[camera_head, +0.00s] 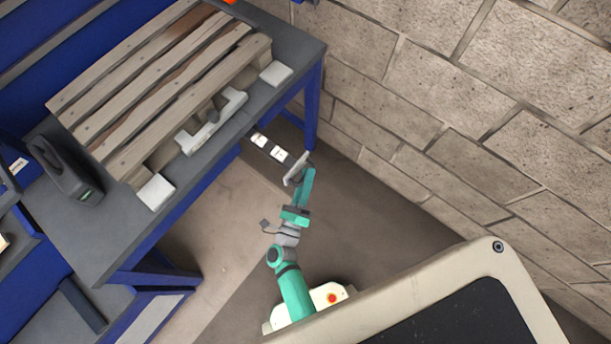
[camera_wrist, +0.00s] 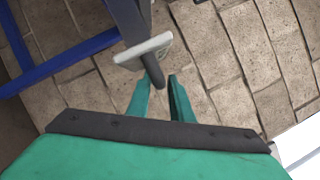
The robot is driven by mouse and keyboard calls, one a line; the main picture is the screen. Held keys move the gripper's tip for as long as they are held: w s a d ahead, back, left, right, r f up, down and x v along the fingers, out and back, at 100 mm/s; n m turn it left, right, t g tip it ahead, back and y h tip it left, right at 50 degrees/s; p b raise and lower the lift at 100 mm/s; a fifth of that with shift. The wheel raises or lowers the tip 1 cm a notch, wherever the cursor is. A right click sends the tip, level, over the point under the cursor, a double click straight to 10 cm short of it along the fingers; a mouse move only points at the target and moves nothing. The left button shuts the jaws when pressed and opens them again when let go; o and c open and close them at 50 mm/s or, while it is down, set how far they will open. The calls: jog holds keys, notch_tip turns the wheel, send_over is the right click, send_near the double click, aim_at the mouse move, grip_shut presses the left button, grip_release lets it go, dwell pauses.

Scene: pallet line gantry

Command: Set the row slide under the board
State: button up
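A slatted wooden pallet board (camera_head: 150,75) lies on the grey bench top (camera_head: 120,235). A narrow dark slide (camera_head: 267,147) with white patches on it, which looks like the row slide, sticks out past the bench edge toward my arm. Its outer end carries a pale plate (camera_head: 299,167). In the wrist view the plate (camera_wrist: 143,52) has a dark round handle (camera_wrist: 155,72) pointing toward my gripper (camera_wrist: 158,80). My teal fingers stand apart, with the handle's end at the gap between their tips. I cannot tell whether they touch it.
A dark device (camera_head: 65,170) stands on the bench left of the pallet. A pale grey bracket (camera_head: 210,122) sits at the pallet's near side, between white pads (camera_head: 156,191) and (camera_head: 276,73). A block wall (camera_head: 450,110) runs along the right. Open floor lies below the bench.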

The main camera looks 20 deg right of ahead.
jog(key=v, duration=1.1)
jog(key=shift+r, duration=0.1)
dwell(0.5)
